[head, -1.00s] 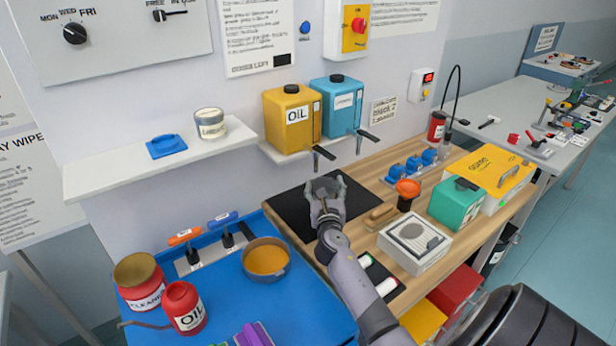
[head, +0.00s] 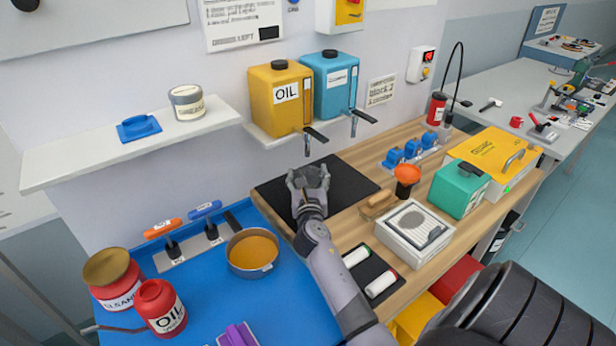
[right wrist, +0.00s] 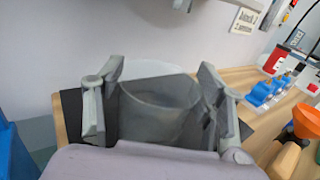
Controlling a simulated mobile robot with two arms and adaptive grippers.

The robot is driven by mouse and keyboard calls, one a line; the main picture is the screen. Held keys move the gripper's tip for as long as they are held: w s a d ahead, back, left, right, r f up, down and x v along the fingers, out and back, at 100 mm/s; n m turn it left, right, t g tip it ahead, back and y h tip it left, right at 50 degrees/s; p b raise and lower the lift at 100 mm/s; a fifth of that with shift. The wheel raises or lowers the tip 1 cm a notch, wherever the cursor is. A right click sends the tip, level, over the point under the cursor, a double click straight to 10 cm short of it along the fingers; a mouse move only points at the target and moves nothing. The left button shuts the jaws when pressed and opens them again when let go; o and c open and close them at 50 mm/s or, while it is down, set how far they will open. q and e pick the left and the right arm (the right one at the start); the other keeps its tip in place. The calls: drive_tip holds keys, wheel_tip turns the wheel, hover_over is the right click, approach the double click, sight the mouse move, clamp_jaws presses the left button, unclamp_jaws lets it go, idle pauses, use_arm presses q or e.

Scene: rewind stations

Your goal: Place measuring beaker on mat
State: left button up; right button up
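The measuring beaker (right wrist: 160,108) is a grey see-through cup. In the right wrist view it stands upright between the two fingers of my right gripper (right wrist: 162,105), which appear to touch its sides. In the head view my right gripper (head: 309,180) is over the left part of the black mat (head: 350,185), with the small grey beaker between its fingers. The gripper hides the beaker's base, so I cannot tell whether it touches the mat. My left gripper is not in view.
Yellow (head: 280,98) and blue (head: 337,85) canisters with taps stand on a shelf above the mat. A wooden-handled brush (head: 378,204), an orange funnel (head: 407,175) and a white box (head: 413,232) are to the right. A pan (head: 252,253) sits on the blue surface.

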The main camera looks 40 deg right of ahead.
drive_tip(key=shift+o, duration=0.6)
drive_tip(key=shift+a, duration=0.1)
drive_tip(key=shift+o, duration=1.2)
use_arm(q)
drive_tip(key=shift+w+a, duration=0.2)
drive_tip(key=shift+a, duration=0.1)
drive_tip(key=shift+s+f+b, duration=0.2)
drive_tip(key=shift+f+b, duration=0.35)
drive_tip(key=shift+b, duration=0.05)
use_arm(e)
drive_tip(key=v, duration=1.1)
drive_tip(key=shift+s+a, duration=0.2)
drive_tip(key=shift+s, duration=0.15)
